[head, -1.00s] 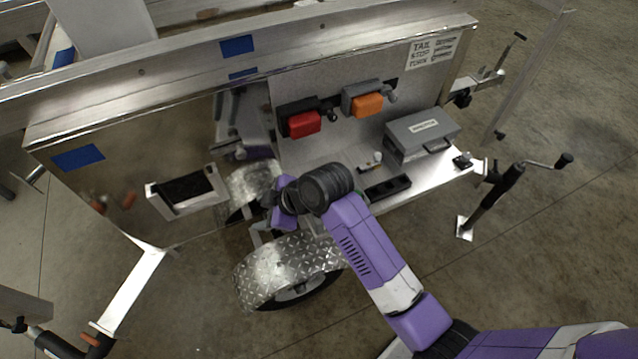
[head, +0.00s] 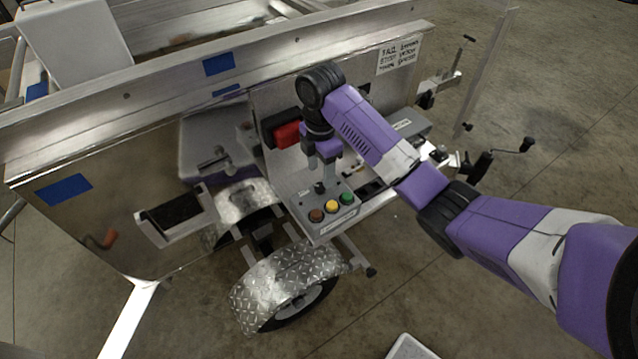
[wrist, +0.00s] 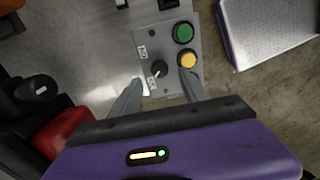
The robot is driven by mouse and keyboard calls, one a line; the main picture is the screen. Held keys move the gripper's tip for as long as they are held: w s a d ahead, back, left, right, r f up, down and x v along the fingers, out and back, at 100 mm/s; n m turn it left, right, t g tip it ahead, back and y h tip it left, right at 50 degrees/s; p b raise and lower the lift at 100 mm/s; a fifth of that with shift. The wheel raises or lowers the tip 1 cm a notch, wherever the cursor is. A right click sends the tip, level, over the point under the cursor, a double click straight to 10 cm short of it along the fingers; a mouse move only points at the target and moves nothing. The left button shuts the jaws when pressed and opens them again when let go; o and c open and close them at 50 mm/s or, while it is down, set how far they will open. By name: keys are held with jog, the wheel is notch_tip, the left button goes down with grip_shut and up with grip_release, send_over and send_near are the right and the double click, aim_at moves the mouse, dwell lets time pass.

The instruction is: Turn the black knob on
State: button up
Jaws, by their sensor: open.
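The black knob (head: 319,187) sits on a grey control box (head: 345,212) on the trailer's side shelf. In the wrist view the knob (wrist: 159,69) lies beside two white labels, whose text I cannot read surely. My gripper (head: 324,168) points down just above the knob. In the wrist view my gripper (wrist: 160,80) is open, with one finger on each side of the knob. I cannot tell whether the fingers touch it.
The box also carries an orange-brown button (head: 317,215), a yellow button (head: 332,207) and a green button (head: 347,198). A diamond-plate fender (head: 285,277) lies below the shelf.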

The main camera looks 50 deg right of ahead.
aim_at(320, 186)
jog(key=shift+f, duration=2.6)
grip_shut()
